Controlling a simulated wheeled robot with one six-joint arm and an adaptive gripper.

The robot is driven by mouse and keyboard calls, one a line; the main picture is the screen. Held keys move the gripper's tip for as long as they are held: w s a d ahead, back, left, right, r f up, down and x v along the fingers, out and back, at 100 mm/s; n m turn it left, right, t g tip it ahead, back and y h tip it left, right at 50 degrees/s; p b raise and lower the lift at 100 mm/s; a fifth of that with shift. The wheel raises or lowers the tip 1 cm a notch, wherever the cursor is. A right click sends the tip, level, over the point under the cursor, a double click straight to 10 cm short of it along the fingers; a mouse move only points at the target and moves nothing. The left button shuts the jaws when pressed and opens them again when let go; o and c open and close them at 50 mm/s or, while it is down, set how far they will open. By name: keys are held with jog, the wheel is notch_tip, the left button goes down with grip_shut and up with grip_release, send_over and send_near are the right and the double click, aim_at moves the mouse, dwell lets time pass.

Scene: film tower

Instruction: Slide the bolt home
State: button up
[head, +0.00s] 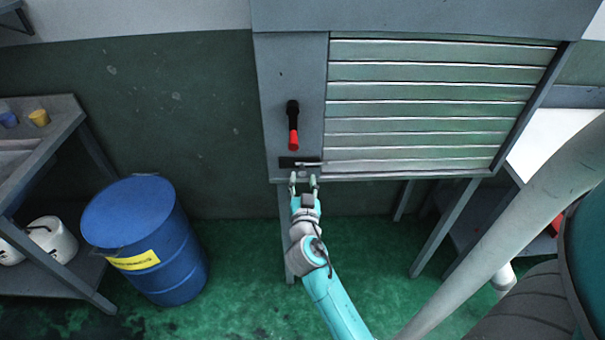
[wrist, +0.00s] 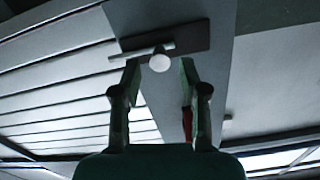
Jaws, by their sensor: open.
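The bolt (head: 309,163) is a thin silver rod on a dark plate (head: 287,162) at the lower part of the grey panel, beside the slatted shutter. In the wrist view the bolt (wrist: 140,53) lies across the plate (wrist: 190,37), and its round pale knob (wrist: 160,62) shows between my fingertips. My gripper (head: 303,180) is open and empty, its fingers pointing at the bolt from just below it. I cannot tell whether the knob is within the fingers' depth. The rod's end reaches toward the shutter edge; a receiving catch is not clear.
A black lever with a red grip (head: 293,127) is above the bolt. The slatted shutter (head: 430,110) is closed to the right. A blue drum (head: 150,240) and a bench (head: 50,160) stand left. Green floor (head: 240,270) between drum and arm is clear.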

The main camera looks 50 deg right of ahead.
jog(key=v, duration=0.8)
dwell(0.4)
jog(key=s+a+f+n+t+y, duration=0.2)
jog(key=s+a+f+n+y, duration=0.25)
jog(key=a, duration=0.35)
jog(key=s+a+f+n+t+y, duration=0.1)
jog(key=s+a+f+n+y, duration=0.4)
jog(key=a, duration=0.3)
jog(key=s+a+r+n+y, duration=0.1)
jog(key=s+a+r+y, duration=0.1)
jog(key=s, duration=0.6)
jog(key=s+a+r+n+y, duration=0.2)
jog(key=s+a+r, duration=0.3)
jog(key=s, duration=0.4)
jog(key=shift+a+t+y, duration=0.35)
jog(key=shift+a+t, duration=0.05)
jog(key=shift+a, duration=0.2)
jog(key=shift+s, duration=0.1)
